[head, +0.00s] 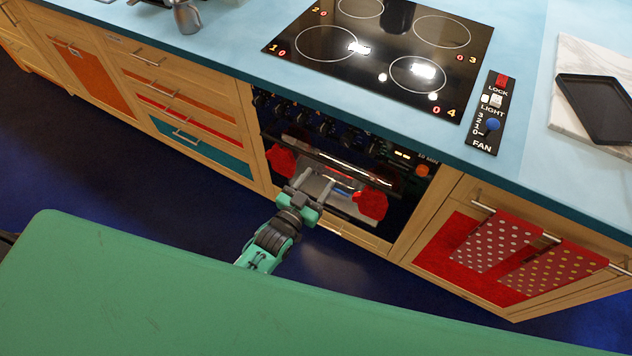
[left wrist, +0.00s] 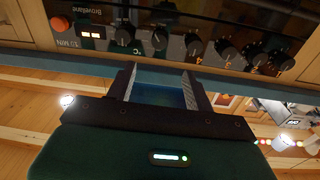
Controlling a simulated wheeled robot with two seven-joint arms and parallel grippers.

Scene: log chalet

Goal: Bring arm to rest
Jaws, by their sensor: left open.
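My left gripper (head: 313,187) is in front of the oven (head: 405,215), low and near its door handle. I cannot tell from the head view whether it touches the door. In the left wrist view my left gripper (left wrist: 160,85) has its two fingers apart, with nothing between them. That view shows the oven's control panel (left wrist: 150,40) upside down, just beyond the fingertips. My right gripper is in neither view.
A black hob (head: 385,50) and a switch panel (head: 490,120) lie on the blue counter (head: 235,40). A black tray (head: 597,108) rests on a marble board at the right. Spotted towels (head: 495,245) hang below. A green surface (head: 200,300) fills the foreground.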

